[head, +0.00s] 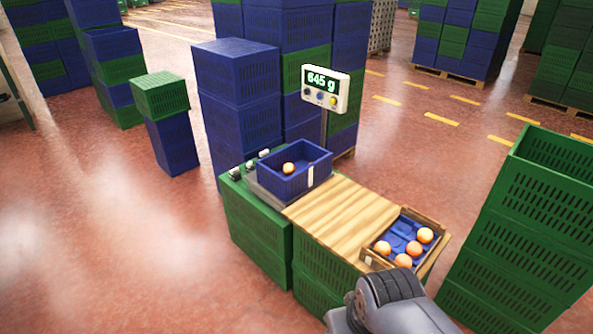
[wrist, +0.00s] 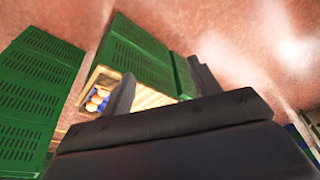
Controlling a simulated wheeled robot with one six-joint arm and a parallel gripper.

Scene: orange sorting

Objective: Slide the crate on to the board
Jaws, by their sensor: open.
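The blue crate (head: 293,172) stands upright on the scale (head: 252,185), at the left end of the worktop, with one orange (head: 288,168) inside. The wooden board (head: 340,217) lies just right of the crate, and its middle is bare. My gripper (wrist: 162,85) is open and empty in the wrist view, with its two dark fingers apart. In the head view my arm shows at the bottom, in front of the board's right end, and its fingertips are not visible. The gripper is away from the crate, which I cannot make out in the wrist view.
A wooden tray (head: 437,228) with a blue liner and several oranges sits on the board's right end. The scale display (head: 325,90) reads 645 g on a post behind the crate. A green crate stack (head: 525,215) stands at the right. Open floor lies front left.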

